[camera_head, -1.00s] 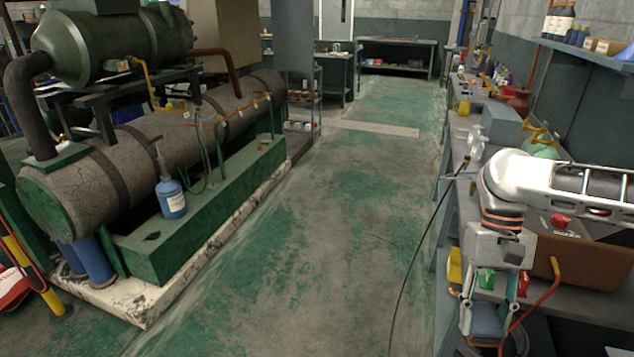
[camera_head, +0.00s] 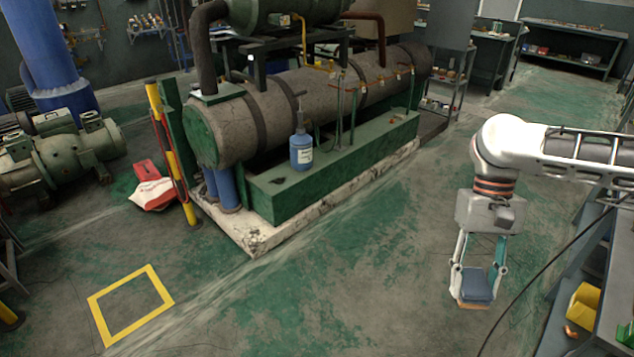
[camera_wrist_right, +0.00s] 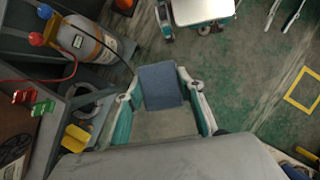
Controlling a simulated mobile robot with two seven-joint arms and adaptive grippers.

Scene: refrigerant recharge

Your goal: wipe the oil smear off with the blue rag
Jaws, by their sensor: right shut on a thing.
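My right gripper (camera_head: 476,274) hangs over the open floor at the right of the head view, fingers pointing down. It is shut on the folded blue rag (camera_head: 478,287), which sits between the fingertips. The rag also shows in the right wrist view (camera_wrist_right: 161,86), between both fingers. A small dark patch (camera_head: 279,181) lies on the green plinth (camera_head: 300,193) in front of the big tank; it looks like the oil smear, though I cannot be sure. The rag is well apart from it.
A blue bottle (camera_head: 301,150) stands on the plinth close to the dark patch. A yellow post (camera_head: 171,150) and a red-and-white bag (camera_head: 151,189) are left of it. A workbench edge with a yellow bin (camera_head: 581,308) is at right. The floor between is clear.

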